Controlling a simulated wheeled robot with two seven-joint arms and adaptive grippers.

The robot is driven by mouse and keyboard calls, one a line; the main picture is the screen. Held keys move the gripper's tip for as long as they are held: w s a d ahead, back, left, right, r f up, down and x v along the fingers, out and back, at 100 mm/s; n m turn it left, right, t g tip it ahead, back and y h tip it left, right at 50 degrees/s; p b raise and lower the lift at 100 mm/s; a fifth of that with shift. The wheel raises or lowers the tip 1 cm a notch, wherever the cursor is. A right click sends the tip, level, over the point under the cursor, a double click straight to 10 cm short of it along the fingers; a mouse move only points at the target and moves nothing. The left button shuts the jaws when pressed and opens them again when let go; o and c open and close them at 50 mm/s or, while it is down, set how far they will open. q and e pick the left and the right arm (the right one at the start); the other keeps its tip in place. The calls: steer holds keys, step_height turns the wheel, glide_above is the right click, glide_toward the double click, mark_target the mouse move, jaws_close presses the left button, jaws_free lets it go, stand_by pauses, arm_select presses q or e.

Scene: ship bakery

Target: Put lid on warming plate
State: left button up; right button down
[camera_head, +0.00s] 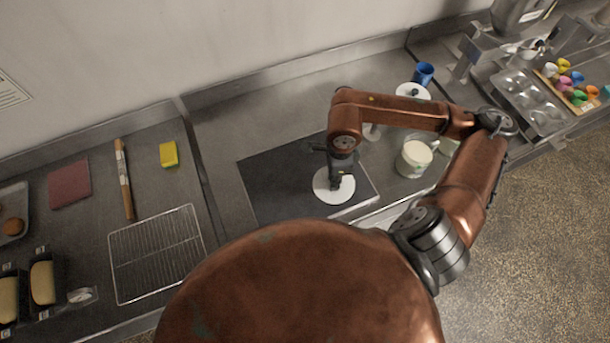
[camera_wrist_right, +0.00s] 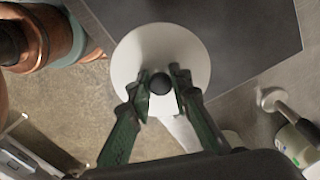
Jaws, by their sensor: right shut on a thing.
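The lid (camera_head: 322,190) is a white round disc with a black knob. My right gripper (camera_head: 336,184) points down and is shut on the knob. In the right wrist view the green fingers (camera_wrist_right: 161,84) sit on either side of the knob, and the lid (camera_wrist_right: 160,45) is level-looking below them. The warming plate (camera_head: 265,182) is a dark flat rectangle on the counter, also in the right wrist view (camera_wrist_right: 250,40). The lid overlaps its right part and front edge in the picture; I cannot tell whether they touch. My left gripper is not in view.
A cream-filled pot (camera_head: 415,155), a white disc with a black knob (camera_head: 412,91) and a blue cup (camera_head: 423,73) stand right of the plate.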

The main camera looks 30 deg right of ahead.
steer(key=s+d+r+m+p, duration=0.35)
steer(key=s+m, duration=0.35)
steer(key=m, duration=0.8)
steer(key=w+f, duration=0.1)
steer(key=w, duration=0.1)
steer(key=w+f+p, duration=0.1)
steer(key=w, duration=0.1)
steer(key=w+f+p, duration=0.1)
steer(key=w, duration=0.2)
steer(key=shift+f, duration=0.2)
steer(key=w+f+p, duration=0.1)
steer(key=w+f, duration=0.3)
steer(key=f, duration=0.1)
steer(key=shift+w+f+p, duration=0.15)
steer(key=shift+w+p, duration=0.25)
steer(key=shift+w+d+f+n, duration=0.1)
steer(key=shift+w+f+n, duration=0.25)
steer(key=shift+f, duration=0.1)
step_height(320, 180, down, 3)
steer(key=shift+w+r+p, duration=0.1)
steer(key=shift+w+p, duration=0.05)
steer(key=shift+p, duration=0.75)
steer(key=shift+f, duration=0.35)
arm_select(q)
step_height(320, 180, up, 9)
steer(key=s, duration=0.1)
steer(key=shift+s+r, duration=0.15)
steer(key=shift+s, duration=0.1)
arm_select(e)
steer(key=shift+f, duration=0.1)
